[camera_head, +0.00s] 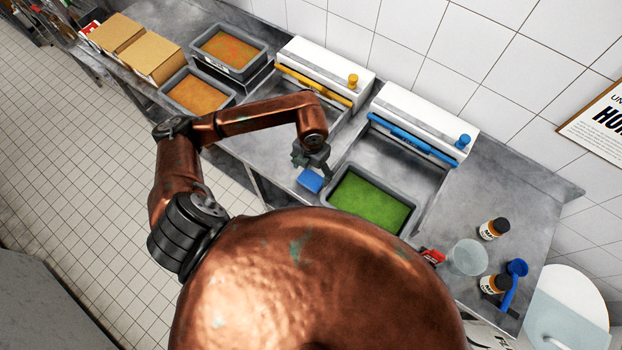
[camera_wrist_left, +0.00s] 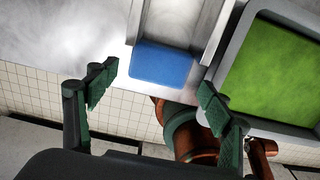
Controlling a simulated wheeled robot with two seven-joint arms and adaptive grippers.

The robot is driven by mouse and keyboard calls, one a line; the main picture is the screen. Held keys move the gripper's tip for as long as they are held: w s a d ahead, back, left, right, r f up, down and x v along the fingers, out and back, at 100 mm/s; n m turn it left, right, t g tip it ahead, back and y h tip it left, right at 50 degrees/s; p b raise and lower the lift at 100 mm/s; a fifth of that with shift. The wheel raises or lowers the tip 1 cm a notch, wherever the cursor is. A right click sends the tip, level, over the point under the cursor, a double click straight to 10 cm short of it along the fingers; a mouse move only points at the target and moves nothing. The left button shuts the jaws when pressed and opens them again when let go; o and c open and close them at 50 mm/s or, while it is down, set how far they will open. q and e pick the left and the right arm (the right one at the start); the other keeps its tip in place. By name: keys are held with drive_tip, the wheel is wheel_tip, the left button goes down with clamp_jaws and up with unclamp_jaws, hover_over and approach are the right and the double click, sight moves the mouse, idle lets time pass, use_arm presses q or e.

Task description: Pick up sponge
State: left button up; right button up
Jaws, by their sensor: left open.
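The sponge (camera_head: 311,180) is a small blue block at the front edge of the steel counter, just left of the grey tub with green contents. In the left wrist view the blue sponge (camera_wrist_left: 161,64) lies ahead of the fingers, nearer the right one. My left gripper (camera_head: 312,160) is over the counter just behind and above the sponge. Its two dark green-padded fingers (camera_wrist_left: 155,95) are spread wide with nothing between them, and the sponge is beyond their tips. My right gripper does not show.
The green-filled tub (camera_head: 372,201) stands close right of the sponge. Behind are white units with a yellow bar (camera_head: 313,85) and a blue bar (camera_head: 413,139). Orange-filled tubs (camera_head: 199,93) stand left. Jars (camera_head: 494,229) and a clear container (camera_head: 467,257) stand at the right.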

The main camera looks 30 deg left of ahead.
sight(311, 178)
use_arm(q)
drive_tip(key=shift+f+p, duration=0.45)
drive_tip(key=shift+f, duration=1.7)
drive_tip(key=c, duration=0.7)
